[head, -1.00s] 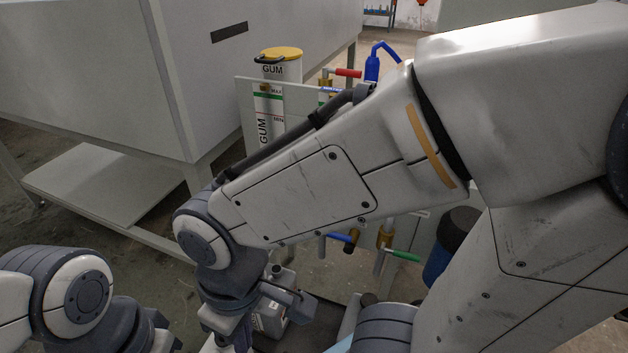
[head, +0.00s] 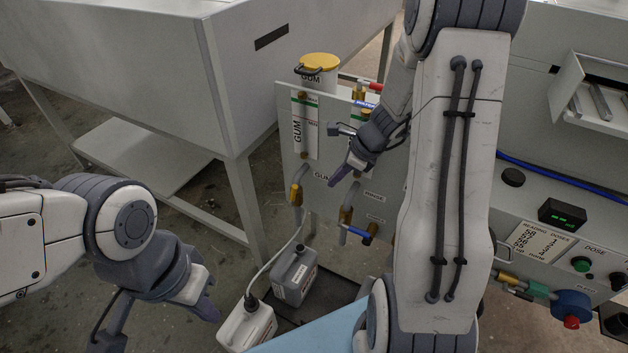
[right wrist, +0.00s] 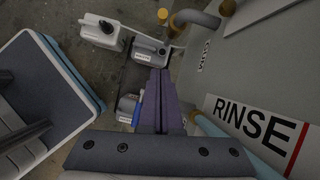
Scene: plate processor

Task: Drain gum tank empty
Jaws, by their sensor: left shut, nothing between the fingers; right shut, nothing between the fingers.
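The gum tank (head: 320,72) with its yellow lid stands behind the grey panel, above a GUM level label (head: 305,130). Below it a gum drain valve with a yellow handle (head: 296,194) sits on a grey pipe; the handle hangs downward. My right gripper (head: 338,174) is shut and empty, in front of the panel, right of the gum valve and apart from it. In the right wrist view its shut purple fingers (right wrist: 155,92) point toward the canisters. My left gripper (head: 208,312) is shut and empty at lower left, beside a white canister (head: 247,328).
A grey canister (head: 294,275) stands below the gum valve. A hose runs to the white canister. A rinse valve with a blue handle (head: 356,231) is right of the gum valve. A large cabinet (head: 235,75) blocks the back left; a control panel (head: 560,240) stands right.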

